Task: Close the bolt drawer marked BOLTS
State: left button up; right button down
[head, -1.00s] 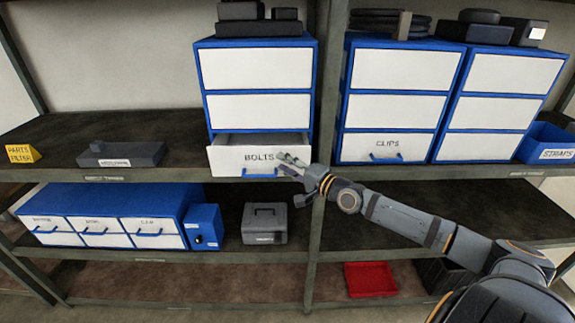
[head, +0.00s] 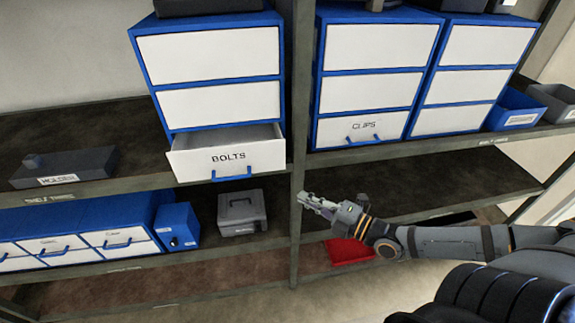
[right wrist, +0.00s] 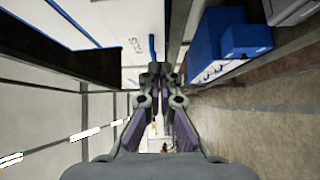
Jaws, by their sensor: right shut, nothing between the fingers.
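The drawer marked BOLTS (head: 228,155) is the bottom drawer of a blue cabinet with white fronts. It stands partly open in the head view, its front jutting out past the shelf edge, with a blue handle (head: 235,174) low on it. In the right wrist view a white drawer front (right wrist: 133,70) with a blue handle shows beyond the fingers; its label is hard to read. My right gripper (head: 310,202) is shut and empty, to the right of and below the drawer, apart from it. It also shows in the right wrist view (right wrist: 160,72). My left gripper is not in view.
A shelf post (head: 299,110) stands between the BOLTS cabinet and the CLIPS drawer (head: 361,127), which is closed. A grey box (head: 241,212) and blue drawer units (head: 90,230) sit on the shelf below. A red tray (head: 348,252) lies lower still.

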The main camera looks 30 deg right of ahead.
jog(key=b, duration=0.8)
send_near(264, 170)
jog(key=a, duration=0.3)
jog(key=shift+n, duration=0.4)
jog(key=w, duration=0.4)
jog(key=shift+w+r, duration=0.15)
jog(key=shift+w+d, duration=0.2)
jog(key=shift+w, duration=0.25)
